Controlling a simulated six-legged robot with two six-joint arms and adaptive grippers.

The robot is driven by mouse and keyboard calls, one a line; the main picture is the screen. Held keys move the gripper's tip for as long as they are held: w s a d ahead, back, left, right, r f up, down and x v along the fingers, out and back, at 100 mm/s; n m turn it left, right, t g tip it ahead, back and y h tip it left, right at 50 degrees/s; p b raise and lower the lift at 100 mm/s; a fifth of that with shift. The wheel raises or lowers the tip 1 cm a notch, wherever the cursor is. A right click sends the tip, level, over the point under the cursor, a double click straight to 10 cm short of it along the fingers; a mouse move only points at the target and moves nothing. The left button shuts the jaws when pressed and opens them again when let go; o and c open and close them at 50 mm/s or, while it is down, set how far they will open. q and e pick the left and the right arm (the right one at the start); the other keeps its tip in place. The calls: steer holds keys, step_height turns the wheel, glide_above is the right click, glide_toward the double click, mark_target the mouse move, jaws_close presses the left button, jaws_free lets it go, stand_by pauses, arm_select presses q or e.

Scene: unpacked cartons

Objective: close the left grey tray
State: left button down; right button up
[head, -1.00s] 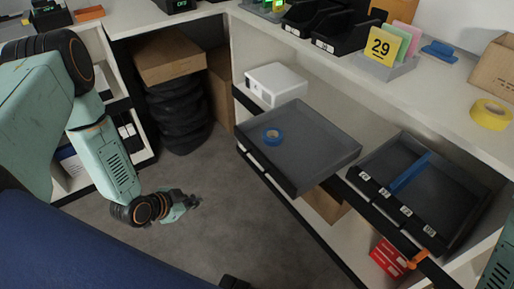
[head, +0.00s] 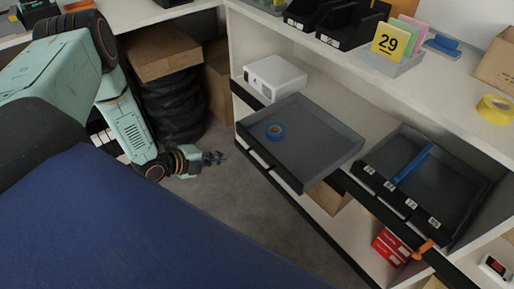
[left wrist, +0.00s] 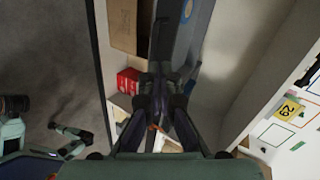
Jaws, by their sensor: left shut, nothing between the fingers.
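The left grey tray (head: 315,150) sticks out from its shelf over the floor, with a roll of blue tape (head: 275,131) in it. My left gripper (head: 214,158) is left of the tray, apart from it, above the floor. It is shut and empty. In the left wrist view dark gripper fingers (left wrist: 166,85) point up the picture and hide part of the shelf. My right gripper does not show in the head view.
Right of the left tray is another grey tray (head: 463,190) with a blue bar in it. A white box (head: 275,77) stands behind the left tray. Red boxes (head: 390,246) lie on the lower shelf. Floor (head: 235,205) is free before the trays.

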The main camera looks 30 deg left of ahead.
arm_select(q)
steer(key=m, duration=0.2)
steer(key=b, duration=0.6)
glide_toward(261, 148)
steer(key=x, duration=0.3)
steer(key=f+x, duration=0.1)
steer(key=x, duration=0.1)
steer(key=shift+s+f, duration=0.1)
steer(key=shift+s, duration=0.1)
steer(key=shift+w+d, duration=0.25)
steer(key=shift+w, duration=0.5)
steer(key=shift+w, duration=0.1)
